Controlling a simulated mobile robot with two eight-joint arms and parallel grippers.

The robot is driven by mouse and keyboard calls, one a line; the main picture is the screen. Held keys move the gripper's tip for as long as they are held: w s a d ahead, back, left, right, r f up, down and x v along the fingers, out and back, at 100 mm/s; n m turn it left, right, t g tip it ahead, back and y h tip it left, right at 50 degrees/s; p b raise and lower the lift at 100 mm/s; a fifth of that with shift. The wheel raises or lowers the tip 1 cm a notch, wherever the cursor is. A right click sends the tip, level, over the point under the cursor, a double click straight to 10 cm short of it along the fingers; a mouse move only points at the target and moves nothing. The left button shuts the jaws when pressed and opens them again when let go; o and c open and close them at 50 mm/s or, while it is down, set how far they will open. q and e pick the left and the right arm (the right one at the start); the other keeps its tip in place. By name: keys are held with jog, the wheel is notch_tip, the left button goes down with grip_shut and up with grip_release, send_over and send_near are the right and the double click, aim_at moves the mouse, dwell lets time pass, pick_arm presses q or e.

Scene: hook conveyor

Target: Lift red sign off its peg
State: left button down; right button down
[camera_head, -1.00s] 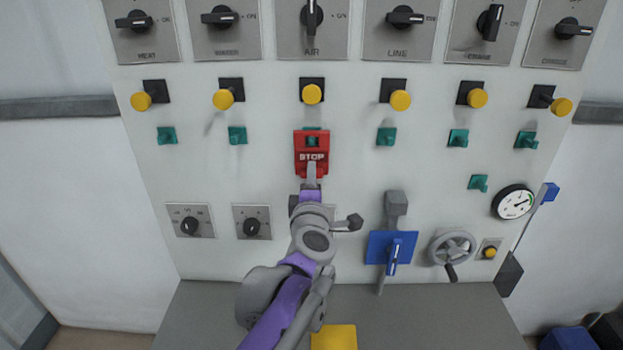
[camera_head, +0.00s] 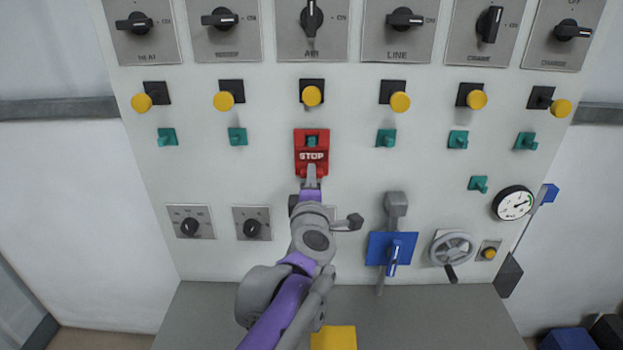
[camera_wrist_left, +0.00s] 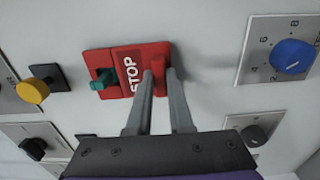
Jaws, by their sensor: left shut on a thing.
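The red sign (camera_head: 311,152) with the white word STOP hangs on the panel at the upper middle of the head view. A green peg (camera_head: 312,141) shows through the hole in its upper part. My left gripper (camera_head: 311,172) reaches up from below and is shut on the sign's lower part. In the left wrist view, the two grey fingers (camera_wrist_left: 160,85) pinch a red tab on the sign (camera_wrist_left: 128,72), and the green peg (camera_wrist_left: 103,80) still pokes through the sign. My right gripper is not in view.
A row of yellow knobs (camera_head: 312,95) sits above the sign. Other green pegs (camera_head: 386,138) stand to either side. A blue plate with a lever (camera_head: 379,246) and a grey handwheel (camera_head: 453,248) are at the lower right. A yellow block (camera_head: 334,338) lies below.

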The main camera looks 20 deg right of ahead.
pick_arm(q)
jog(key=shift+r, duration=0.4)
jog(key=shift+s, duration=0.15)
jog(key=shift+v, duration=2.35)
jog(key=shift+s+a, duration=0.1)
jog(key=v, duration=0.8)
jog(key=shift+b, duration=0.4)
